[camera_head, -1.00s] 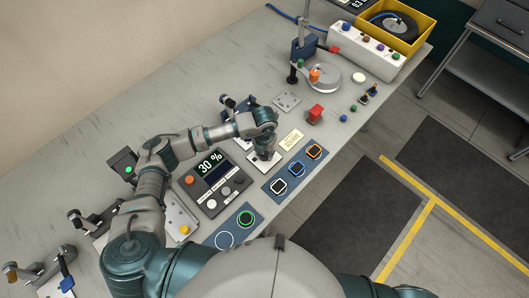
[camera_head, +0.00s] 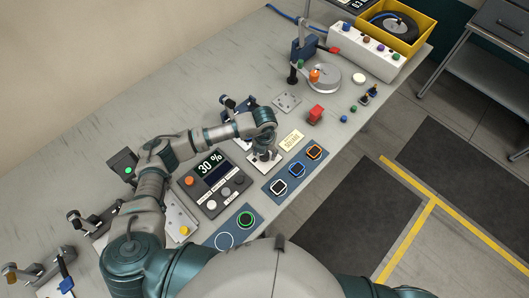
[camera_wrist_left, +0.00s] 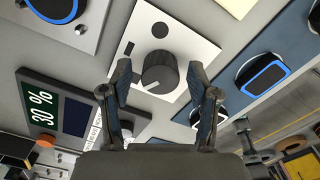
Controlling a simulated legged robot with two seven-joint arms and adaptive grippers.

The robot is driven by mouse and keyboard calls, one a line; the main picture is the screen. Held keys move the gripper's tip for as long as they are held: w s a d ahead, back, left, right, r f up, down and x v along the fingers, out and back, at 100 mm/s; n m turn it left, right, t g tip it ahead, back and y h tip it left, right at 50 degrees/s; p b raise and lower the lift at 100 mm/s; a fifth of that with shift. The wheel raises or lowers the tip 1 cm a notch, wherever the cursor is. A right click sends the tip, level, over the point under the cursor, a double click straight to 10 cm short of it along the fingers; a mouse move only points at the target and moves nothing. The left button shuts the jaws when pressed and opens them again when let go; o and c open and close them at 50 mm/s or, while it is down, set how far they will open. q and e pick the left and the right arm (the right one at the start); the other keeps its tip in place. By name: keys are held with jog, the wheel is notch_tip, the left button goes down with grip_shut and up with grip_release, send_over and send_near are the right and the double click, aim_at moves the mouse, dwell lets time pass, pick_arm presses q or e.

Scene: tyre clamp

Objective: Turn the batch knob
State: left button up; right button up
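A dark round knob (camera_wrist_left: 160,72) stands on a white plate (camera_wrist_left: 182,32) in the left wrist view; I take it for the batch knob, though I can read no label on it. My left gripper (camera_wrist_left: 158,68) is open, with one finger on each side of the knob and a visible gap to it on both sides. In the head view my left gripper (camera_head: 264,153) points down over the same white plate (camera_head: 254,167) and hides most of the knob. My right gripper is not in view.
A control panel with a 30 % display (camera_head: 209,164) lies left of the plate. A blue strip with several square buttons (camera_head: 279,186) lies to its right.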

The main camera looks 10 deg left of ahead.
pick_arm(q)
notch_tip(320, 180, up, 12)
dwell(0.6)
jog(key=shift+f, duration=0.2)
dwell(0.3)
